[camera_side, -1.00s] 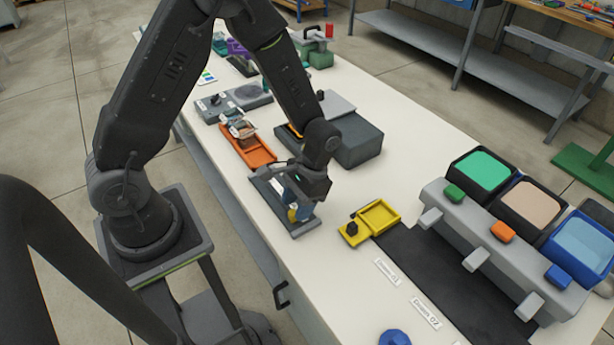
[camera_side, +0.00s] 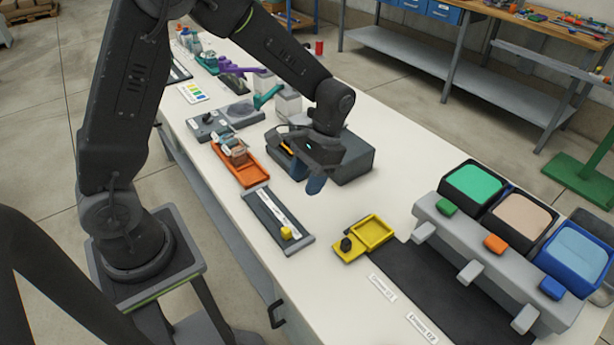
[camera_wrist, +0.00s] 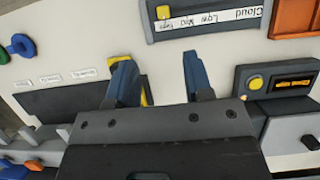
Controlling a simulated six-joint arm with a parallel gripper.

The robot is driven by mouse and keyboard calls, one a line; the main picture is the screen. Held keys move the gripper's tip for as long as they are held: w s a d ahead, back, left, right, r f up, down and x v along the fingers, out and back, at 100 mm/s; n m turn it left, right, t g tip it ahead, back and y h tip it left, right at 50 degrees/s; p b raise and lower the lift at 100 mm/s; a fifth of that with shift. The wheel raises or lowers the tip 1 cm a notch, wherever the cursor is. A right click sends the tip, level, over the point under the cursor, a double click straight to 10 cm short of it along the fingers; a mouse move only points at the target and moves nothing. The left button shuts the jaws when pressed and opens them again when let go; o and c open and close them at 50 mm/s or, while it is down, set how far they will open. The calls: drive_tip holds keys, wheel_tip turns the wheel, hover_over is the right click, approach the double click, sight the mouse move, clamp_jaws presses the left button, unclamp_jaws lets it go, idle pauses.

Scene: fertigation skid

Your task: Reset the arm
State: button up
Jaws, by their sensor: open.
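My gripper (camera_side: 308,182) is open and empty. It hangs above the white table, in front of the dark grey box (camera_side: 355,163) and apart from the grey slider panel (camera_side: 264,212). In the wrist view its two blue fingers (camera_wrist: 156,68) stand apart with bare white table between them. The slider panel lies on the table with a yellow knob (camera_side: 287,233) at its near end. In the wrist view the panel (camera_wrist: 225,30) shows at the top with labels such as "Cloud", "Low" and "Mid", and the yellow knob (camera_wrist: 163,12) at its left end.
An orange tray (camera_side: 247,178) with small items lies behind the panel. A yellow tray (camera_side: 370,229) sits at right, beside a black mat (camera_side: 440,285). A grey rack (camera_side: 470,245) holds green, beige and blue-topped bins.

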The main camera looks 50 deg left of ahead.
drive_tip(key=s+r+t, duration=1)
drive_tip(key=s+r, duration=0.3)
drive_tip(key=r, duration=0.3)
drive_tip(key=shift+s+a+r, duration=0.3)
idle(2.8)
